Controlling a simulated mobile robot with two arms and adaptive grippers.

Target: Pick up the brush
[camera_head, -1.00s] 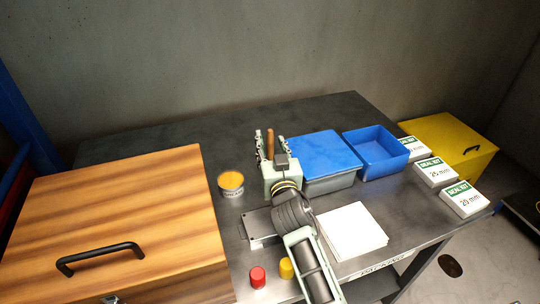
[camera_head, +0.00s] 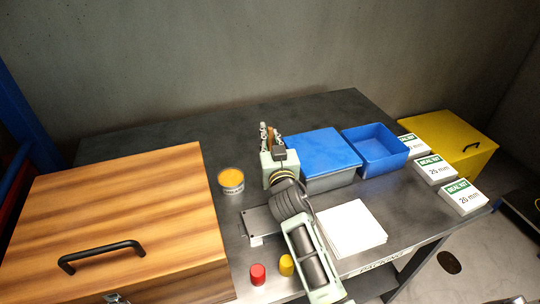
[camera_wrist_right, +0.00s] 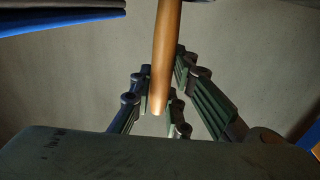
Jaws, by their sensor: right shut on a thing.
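The brush shows only as an orange-brown handle (camera_head: 270,136), upright between the fingers of my right gripper (camera_head: 272,130), beside the blue-lidded box. In the right wrist view the handle (camera_wrist_right: 166,50) comes down from the top edge, and my right gripper's fingers (camera_wrist_right: 160,92) lie on both sides of it. My right gripper is shut on the handle. The rest of the brush is hidden by the gripper in the head view and cut off in the wrist view. My left gripper is not in view.
A grease tin (camera_head: 231,181) stands left of my right gripper. A blue-lidded box (camera_head: 317,155) and an open blue bin (camera_head: 376,148) are to its right. Red (camera_head: 258,273) and yellow (camera_head: 287,264) caps, white sheets (camera_head: 350,228) and a wooden chest (camera_head: 120,215) are nearer. The back of the table is clear.

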